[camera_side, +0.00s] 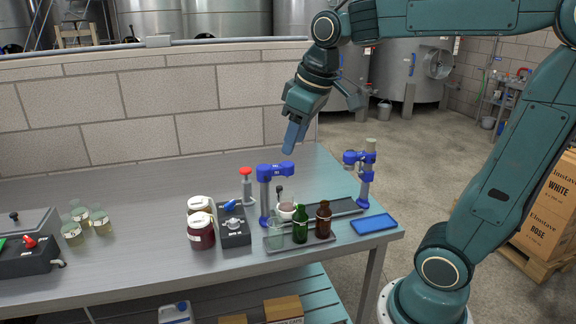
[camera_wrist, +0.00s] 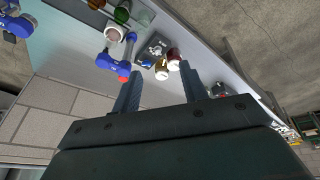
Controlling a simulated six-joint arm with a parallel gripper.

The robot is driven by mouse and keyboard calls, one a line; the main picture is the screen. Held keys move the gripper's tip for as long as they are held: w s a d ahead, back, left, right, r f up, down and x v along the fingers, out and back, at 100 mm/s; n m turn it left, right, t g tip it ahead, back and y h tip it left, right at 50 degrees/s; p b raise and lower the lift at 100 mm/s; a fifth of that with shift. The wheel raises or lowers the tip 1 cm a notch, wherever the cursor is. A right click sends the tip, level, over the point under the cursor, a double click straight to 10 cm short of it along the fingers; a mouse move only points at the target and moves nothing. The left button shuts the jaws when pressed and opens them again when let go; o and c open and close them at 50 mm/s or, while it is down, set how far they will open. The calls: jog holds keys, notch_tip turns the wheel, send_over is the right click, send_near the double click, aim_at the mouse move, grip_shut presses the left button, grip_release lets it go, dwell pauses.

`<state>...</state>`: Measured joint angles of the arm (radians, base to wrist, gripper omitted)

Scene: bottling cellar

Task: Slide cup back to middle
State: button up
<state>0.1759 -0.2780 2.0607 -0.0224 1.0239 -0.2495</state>
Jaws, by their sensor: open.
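A small white cup (camera_side: 287,210) with brownish contents stands behind the bottles, close to the left blue-headed post (camera_side: 265,200). Its lower part is hidden by the bottles. It also shows in the wrist view at the upper left, as a white round cup (camera_wrist: 114,33). A dark flat track (camera_side: 335,207) runs from beside the cup to the right blue-headed post (camera_side: 365,185). My gripper (camera_side: 290,145) hangs in the air above and behind the left post, apart from the cup. In the wrist view its two fingers are spread wide with nothing between them.
Clear, green (camera_side: 300,224) and brown (camera_side: 323,220) bottles stand on a tray in front of the cup. Jars (camera_side: 201,230) and a dark control box (camera_side: 234,228) are to the left. A red-topped device (camera_side: 247,186) stands behind. A blue tray (camera_side: 374,224) lies at the right edge.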

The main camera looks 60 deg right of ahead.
jog(key=w+d+g, duration=0.1)
jog(key=w+d, duration=0.4)
jog(key=w, duration=0.2)
jog(key=n+g+y, duration=0.1)
jog(key=n+g, duration=0.2)
send_over(280, 187)
notch_tip(280, 187, down, 16)
jog(key=shift+w+d, duration=0.25)
jog(key=shift+f, duration=0.2)
jog(key=shift+s+a+f, duration=0.1)
jog(key=shift+f, duration=3.3)
jog(key=shift+a+f, duration=0.1)
jog(key=shift+f, duration=3.3)
jog(key=shift+c, duration=0.2)
grip_shut()
